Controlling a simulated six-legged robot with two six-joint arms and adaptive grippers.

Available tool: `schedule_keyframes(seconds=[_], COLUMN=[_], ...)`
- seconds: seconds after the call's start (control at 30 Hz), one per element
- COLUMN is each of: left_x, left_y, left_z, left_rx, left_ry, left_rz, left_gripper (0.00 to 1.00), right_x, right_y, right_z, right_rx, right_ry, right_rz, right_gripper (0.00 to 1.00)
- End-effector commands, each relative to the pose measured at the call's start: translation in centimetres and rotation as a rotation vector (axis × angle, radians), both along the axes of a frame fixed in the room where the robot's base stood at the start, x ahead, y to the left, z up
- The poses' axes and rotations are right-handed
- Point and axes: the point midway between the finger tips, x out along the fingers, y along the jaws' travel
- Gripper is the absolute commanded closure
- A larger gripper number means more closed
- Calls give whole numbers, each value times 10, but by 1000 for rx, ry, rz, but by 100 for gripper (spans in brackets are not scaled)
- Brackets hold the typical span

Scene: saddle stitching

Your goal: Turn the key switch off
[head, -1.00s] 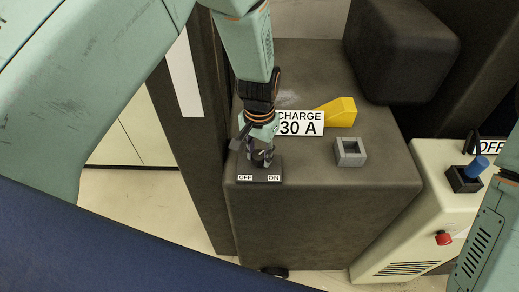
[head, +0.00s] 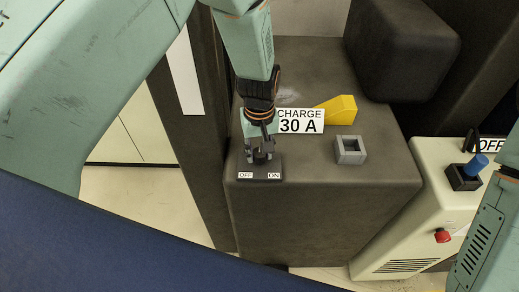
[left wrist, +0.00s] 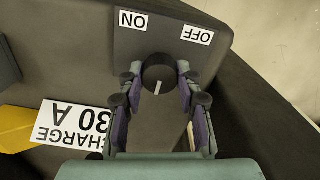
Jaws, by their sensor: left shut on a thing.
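The key switch is a round black knob (left wrist: 159,72) with a short white mark, on a dark plate (head: 273,177) labelled OFF on the left and ON on the right in the head view. In the left wrist view the labels appear upside down, and the mark points away from them, between the two sides. The knob (head: 262,157) also shows in the head view. My left gripper (left wrist: 156,78) has one finger on each side of the knob and is shut on it. My right gripper is not seen; only part of my right arm shows at the right edge.
A "CHARGE 30 A" sign (head: 300,121), a yellow wedge-shaped piece (head: 337,108) and a grey square socket (head: 350,150) are on the dark cabinet behind and right of the switch. A cream unit (head: 420,215) with a red button (head: 442,236) and blue-topped lever (head: 476,166) stands right.

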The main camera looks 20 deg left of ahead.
Motion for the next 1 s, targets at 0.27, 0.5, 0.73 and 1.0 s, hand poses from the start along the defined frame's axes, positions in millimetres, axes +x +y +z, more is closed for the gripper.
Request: schedule_keyframes(seconds=[0.27,0.5,0.73,1.0], left_x=[4,5,4,2], left_y=[0,0,0,0], left_z=[4,4,3,1], left_rx=[-1,-1,-2,-1], left_ry=[-12,-12,-11,-5], left_rz=[42,45,44,43], left_gripper=[97,97,57,43], right_x=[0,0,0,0], right_y=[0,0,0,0], right_z=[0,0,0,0], right_rx=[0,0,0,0], right_ry=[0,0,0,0], right_rz=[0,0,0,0], right_gripper=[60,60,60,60])
